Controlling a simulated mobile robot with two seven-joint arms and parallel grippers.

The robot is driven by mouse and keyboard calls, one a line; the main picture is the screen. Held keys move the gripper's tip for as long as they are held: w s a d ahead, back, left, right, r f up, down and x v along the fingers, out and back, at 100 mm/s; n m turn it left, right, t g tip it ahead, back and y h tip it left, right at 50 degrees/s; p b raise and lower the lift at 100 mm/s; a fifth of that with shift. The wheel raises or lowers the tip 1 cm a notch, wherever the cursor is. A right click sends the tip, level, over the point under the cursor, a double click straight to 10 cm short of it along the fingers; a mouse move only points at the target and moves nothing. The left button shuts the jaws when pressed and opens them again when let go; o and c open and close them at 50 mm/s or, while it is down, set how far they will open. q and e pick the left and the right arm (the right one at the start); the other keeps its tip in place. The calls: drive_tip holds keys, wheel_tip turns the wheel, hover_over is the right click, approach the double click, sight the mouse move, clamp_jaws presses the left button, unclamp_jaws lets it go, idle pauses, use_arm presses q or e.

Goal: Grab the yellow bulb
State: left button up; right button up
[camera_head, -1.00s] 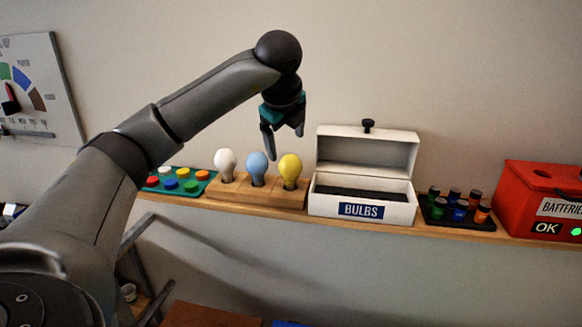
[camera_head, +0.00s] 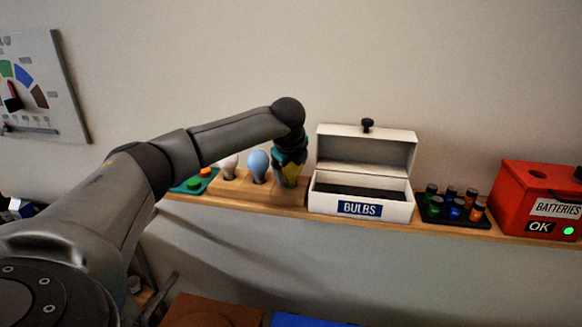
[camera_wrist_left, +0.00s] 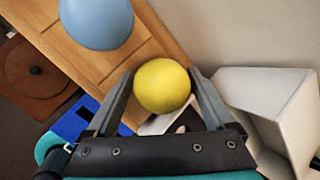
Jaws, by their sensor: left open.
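The yellow bulb (camera_wrist_left: 162,86) shows between the two fingers of my left gripper (camera_wrist_left: 160,95) in the left wrist view. The fingers are open, one on each side of it. In the head view the left gripper (camera_head: 288,172) is over the bulb's place at the right end of the wooden holder (camera_head: 240,193), and hides most of the yellow bulb (camera_head: 290,172). My right gripper is not in view.
A blue bulb (camera_head: 258,165) and a white bulb (camera_head: 229,165) stand left of the gripper in the holder. An open white BULBS box (camera_head: 320,197) is close on the right. Further right are a battery tray (camera_head: 435,217) and a red BATTERIES box (camera_head: 515,200).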

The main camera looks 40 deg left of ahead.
use_arm(q)
drive_tip(key=shift+c, duration=0.3)
drive_tip(key=c, duration=0.7)
